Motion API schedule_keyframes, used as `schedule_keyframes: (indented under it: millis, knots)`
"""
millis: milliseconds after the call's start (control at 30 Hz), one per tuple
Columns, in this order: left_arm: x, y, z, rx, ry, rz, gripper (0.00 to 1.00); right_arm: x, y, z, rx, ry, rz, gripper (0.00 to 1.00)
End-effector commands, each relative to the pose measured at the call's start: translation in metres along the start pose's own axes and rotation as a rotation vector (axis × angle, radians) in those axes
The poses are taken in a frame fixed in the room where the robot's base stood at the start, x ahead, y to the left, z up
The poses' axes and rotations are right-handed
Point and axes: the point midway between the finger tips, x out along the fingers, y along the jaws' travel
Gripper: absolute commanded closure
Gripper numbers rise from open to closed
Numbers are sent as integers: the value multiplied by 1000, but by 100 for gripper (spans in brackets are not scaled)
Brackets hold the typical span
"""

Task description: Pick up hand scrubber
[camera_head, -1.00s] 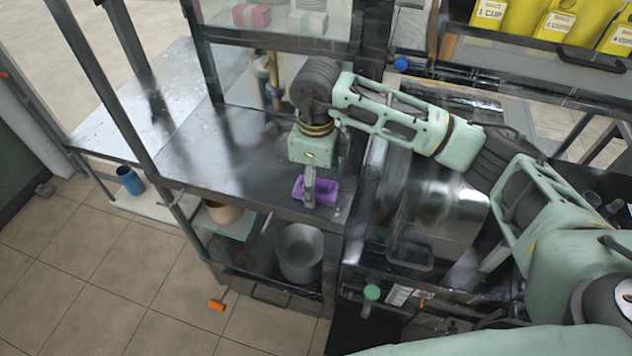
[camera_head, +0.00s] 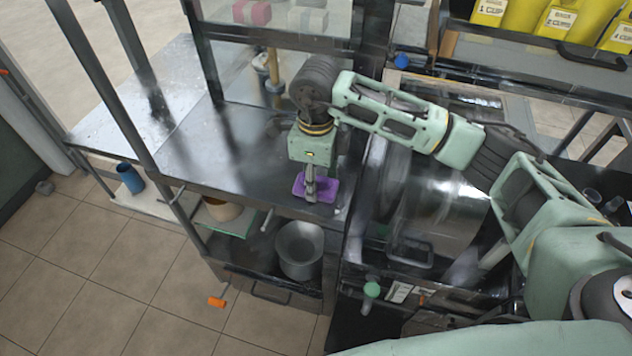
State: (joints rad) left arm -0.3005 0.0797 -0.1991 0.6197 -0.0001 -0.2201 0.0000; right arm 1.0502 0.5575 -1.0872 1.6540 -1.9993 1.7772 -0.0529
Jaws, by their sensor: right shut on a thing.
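The purple hand scrubber (camera_head: 324,189) is at the front right part of the dark metal counter (camera_head: 240,179). My right gripper (camera_head: 310,194) points down over it and is shut on it, with the fingers covering its middle. I cannot tell whether the scrubber is resting on the counter or just above it. My left gripper is not in view.
A metal press drum (camera_head: 440,215) stands right of the counter. A dark post and frame rise behind my right gripper. The counter's left part is clear.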

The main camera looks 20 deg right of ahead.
Motion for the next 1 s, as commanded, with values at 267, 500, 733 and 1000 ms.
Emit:
schedule_keyframes:
  millis: [267, 500, 733, 1000]
  knots:
    - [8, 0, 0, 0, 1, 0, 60, -12, -1, 1, 0, -3, -4, 81]
    - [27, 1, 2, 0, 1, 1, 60, -47, 8, -13, -2, -2, -3, 81]
    - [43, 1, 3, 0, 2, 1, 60, -77, 39, -52, -2, -3, -5, 81]
    - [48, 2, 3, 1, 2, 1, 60, -104, 63, -84, -1, -1, -3, 81]
